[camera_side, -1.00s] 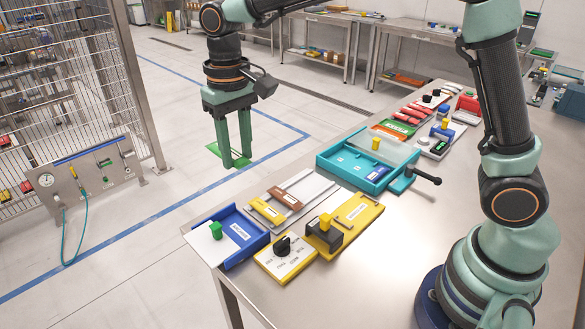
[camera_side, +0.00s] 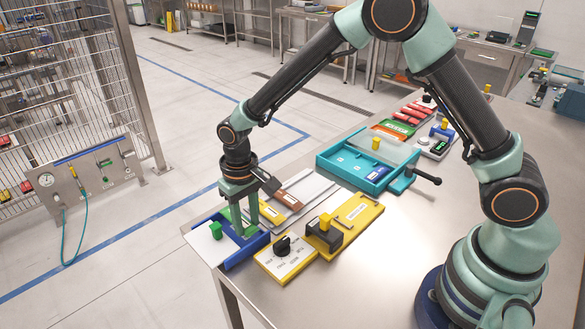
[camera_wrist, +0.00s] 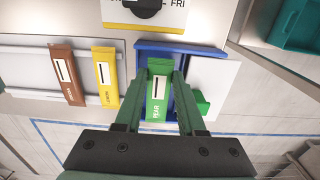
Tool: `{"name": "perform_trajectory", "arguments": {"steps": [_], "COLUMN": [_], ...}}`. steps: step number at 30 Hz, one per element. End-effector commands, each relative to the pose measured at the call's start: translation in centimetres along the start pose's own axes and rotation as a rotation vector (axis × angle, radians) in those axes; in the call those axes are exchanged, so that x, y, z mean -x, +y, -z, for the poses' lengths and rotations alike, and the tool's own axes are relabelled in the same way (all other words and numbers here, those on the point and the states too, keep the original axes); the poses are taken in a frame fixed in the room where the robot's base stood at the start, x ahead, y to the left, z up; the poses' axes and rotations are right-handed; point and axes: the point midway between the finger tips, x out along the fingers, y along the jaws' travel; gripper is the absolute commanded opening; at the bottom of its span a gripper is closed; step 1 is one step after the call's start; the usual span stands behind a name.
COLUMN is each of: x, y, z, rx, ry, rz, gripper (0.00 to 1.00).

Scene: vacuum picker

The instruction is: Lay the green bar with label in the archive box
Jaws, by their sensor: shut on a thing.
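The green bar with a white label (camera_wrist: 157,104) is held lengthwise between the fingers of my gripper (camera_wrist: 162,80) in the wrist view. In the side view my gripper (camera_side: 246,227) points down at the blue box (camera_side: 232,263), at the near left corner of the table. The blue box, which also shows in the wrist view (camera_wrist: 180,47), is open on top, with a white sliding lid (camera_side: 203,244) out to one side and a green knob (camera_side: 216,230) on it. The bar is over or inside the box opening; I cannot tell whether it touches the floor.
A rack with a yellow bar (camera_wrist: 106,76) and a brown bar (camera_wrist: 66,74) lies beside the box. A white dial panel (camera_side: 287,263) and a yellow plate with a dark block (camera_side: 358,216) stand close by. A teal box (camera_side: 345,175) is farther back. The table's front right is clear.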

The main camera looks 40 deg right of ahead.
Motion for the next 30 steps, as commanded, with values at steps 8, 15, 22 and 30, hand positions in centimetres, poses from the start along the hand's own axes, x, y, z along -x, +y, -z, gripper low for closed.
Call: {"name": "perform_trajectory", "arguments": {"steps": [8, 15, 22, 30], "x": [-0.9, -1.3, -1.9, -2.1], "y": [0.0, 0.0, 0.0, 0.0], "z": [0.0, 0.0, 0.0, 0.0], "rx": [0.0, 0.0, 0.0, 0.0], "ry": [0.002, 0.0, 0.0, 0.001], "rz": [0.001, 0.0, 0.0, 0.0], "gripper": [0.0, 0.0, 0.0, 0.51]}}
